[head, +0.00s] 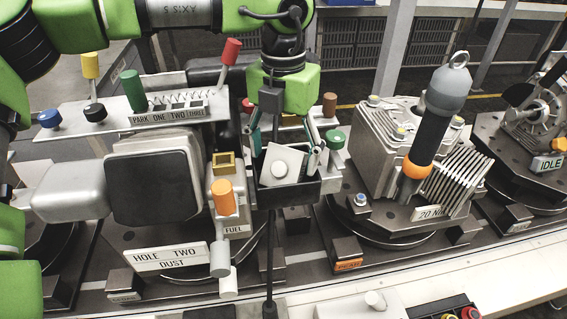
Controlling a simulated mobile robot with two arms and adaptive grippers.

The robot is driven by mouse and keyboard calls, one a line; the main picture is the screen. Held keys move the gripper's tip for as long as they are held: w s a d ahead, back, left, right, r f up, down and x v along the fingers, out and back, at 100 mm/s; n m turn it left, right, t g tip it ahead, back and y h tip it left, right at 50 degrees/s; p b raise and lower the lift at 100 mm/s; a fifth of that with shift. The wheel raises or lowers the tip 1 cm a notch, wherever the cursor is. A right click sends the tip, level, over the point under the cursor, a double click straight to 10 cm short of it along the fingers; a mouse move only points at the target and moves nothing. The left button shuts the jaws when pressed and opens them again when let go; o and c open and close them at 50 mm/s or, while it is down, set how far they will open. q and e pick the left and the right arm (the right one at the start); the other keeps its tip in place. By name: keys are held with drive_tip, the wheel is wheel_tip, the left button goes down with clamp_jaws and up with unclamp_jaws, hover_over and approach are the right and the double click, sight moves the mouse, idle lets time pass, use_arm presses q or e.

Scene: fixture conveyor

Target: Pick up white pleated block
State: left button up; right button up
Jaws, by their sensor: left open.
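My left gripper (285,150) hangs open from above, its fingers spread on either side of a pale square piece (292,155) with a round knob. That piece sits tilted in a dark tray (299,193) on a thin post. I see no clear pleats on it, and I cannot tell whether the fingers touch it. A small whitish zigzag row (172,102) shows on the grey shelf at the left, behind the label "PARK ONE TWO THREE". I cannot tell for sure which of these is the white pleated block. My right gripper is not in view.
A dark engine-like unit (150,188) with a "HOLE TWO DUST" label stands at left. Coloured knobs, including a green one (132,90), rise from the shelf (72,124). A finned grey unit (385,150) with a tall orange-and-black handle (430,125) stands at right.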

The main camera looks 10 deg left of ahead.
sight(284, 157)
use_arm(q)
drive_tip(key=c, duration=1.3)
drive_tip(key=shift+r, duration=0.15)
wheel_tip(284, 157, up, 10)
drive_tip(key=b, duration=0.1)
drive_tip(key=shift+b, duration=0.35)
